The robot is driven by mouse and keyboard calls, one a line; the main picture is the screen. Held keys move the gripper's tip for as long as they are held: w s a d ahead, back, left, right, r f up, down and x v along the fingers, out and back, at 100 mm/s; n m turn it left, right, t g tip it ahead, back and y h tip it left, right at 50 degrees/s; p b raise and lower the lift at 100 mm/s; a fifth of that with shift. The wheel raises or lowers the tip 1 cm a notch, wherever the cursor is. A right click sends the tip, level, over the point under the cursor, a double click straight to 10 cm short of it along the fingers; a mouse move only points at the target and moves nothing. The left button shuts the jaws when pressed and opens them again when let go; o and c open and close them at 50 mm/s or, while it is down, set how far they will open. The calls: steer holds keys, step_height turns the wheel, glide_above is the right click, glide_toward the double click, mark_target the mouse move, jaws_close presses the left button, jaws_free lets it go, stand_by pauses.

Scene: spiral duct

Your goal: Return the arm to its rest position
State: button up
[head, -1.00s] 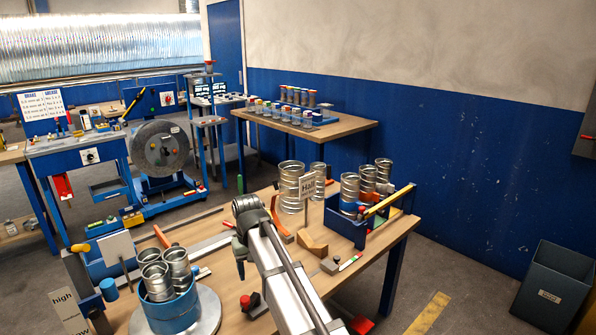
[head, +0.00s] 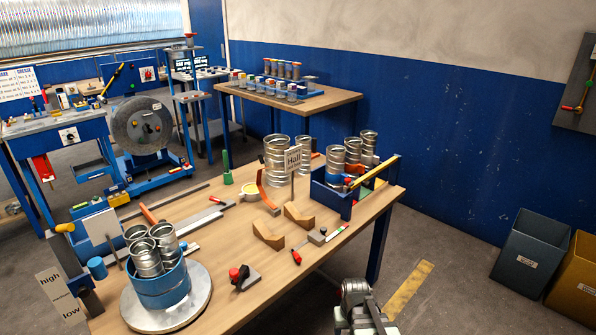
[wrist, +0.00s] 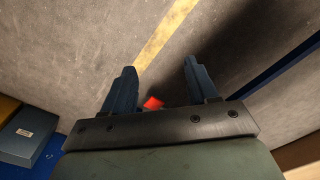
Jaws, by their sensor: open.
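My gripper shows in the wrist view (wrist: 160,90), with its two dark fingers spread apart and nothing between them. It points down toward the grey floor, with a yellow floor stripe (wrist: 168,35) beyond the fingers. A small red thing (wrist: 153,103) shows low between the fingers; I cannot tell what it is. In the head view, part of my arm shows at the bottom, right of the workbench (head: 250,290) and in front of the floor stripe (head: 408,290). The fingers are not visible in the head view.
Bins (head: 530,250) stand at the right. Floor between bench and bins is clear.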

steer(key=s+f+g, duration=0.2)
steer(key=s+f, duration=0.5)
steer(key=s, duration=0.3)
steer(key=s+d+f+g, duration=0.1)
steer(key=s+f+g, duration=0.1)
steer(key=s+f, duration=0.5)
steer(key=s+f+g, duration=0.2)
steer(key=s+f, duration=0.5)
steer(key=s, duration=0.7)
steer(key=shift+s+d+f+g, duration=0.3)
steer(key=shift+d+f+g, duration=0.05)
steer(key=shift+f+g, duration=0.05)
steer(key=shift+c, duration=0.4)
